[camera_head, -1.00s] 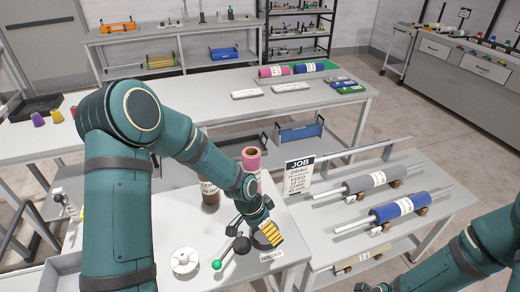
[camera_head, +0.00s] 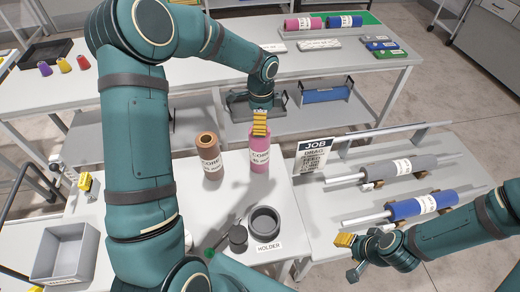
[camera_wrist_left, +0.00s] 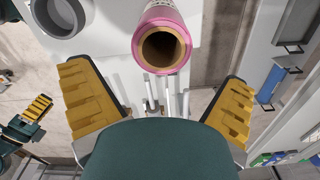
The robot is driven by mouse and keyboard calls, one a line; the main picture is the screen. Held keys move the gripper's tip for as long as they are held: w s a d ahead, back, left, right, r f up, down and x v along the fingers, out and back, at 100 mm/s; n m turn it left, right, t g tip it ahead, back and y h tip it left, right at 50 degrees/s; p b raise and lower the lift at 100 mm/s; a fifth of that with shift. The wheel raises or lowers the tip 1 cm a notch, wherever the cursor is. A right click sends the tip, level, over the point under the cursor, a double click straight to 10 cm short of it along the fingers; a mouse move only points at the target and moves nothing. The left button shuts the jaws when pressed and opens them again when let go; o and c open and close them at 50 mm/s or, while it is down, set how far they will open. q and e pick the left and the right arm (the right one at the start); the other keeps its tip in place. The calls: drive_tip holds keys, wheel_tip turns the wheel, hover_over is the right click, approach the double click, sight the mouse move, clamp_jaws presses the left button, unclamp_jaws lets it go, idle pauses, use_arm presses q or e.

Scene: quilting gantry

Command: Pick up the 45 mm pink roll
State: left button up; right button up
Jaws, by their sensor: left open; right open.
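The pink roll (camera_head: 260,158), labelled CORE, stands upright on the near white table. Its small label print is too small to read. My left gripper (camera_head: 260,124) is open above the roll's top end. In the left wrist view the roll's brown hollow end (camera_wrist_left: 163,47) lies beyond and between the spread yellow fingers (camera_wrist_left: 158,74), touching neither. My right gripper (camera_head: 345,240) is open and empty at the lower right, apart from the pink roll.
A brown roll (camera_head: 208,160) stands just left of the pink one. A dark ring holder (camera_head: 264,222) sits nearer me. The JOB sign (camera_head: 313,154) and rack with grey (camera_head: 385,170) and blue (camera_head: 418,206) rolls are right. Another pink roll (camera_head: 303,24) lies on the back table.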

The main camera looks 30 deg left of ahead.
sight(260, 150)
use_arm(q)
wheel_tip(260, 150, down, 8)
drive_tip(key=shift+a+r, duration=0.25)
drive_tip(key=c, duration=1.2)
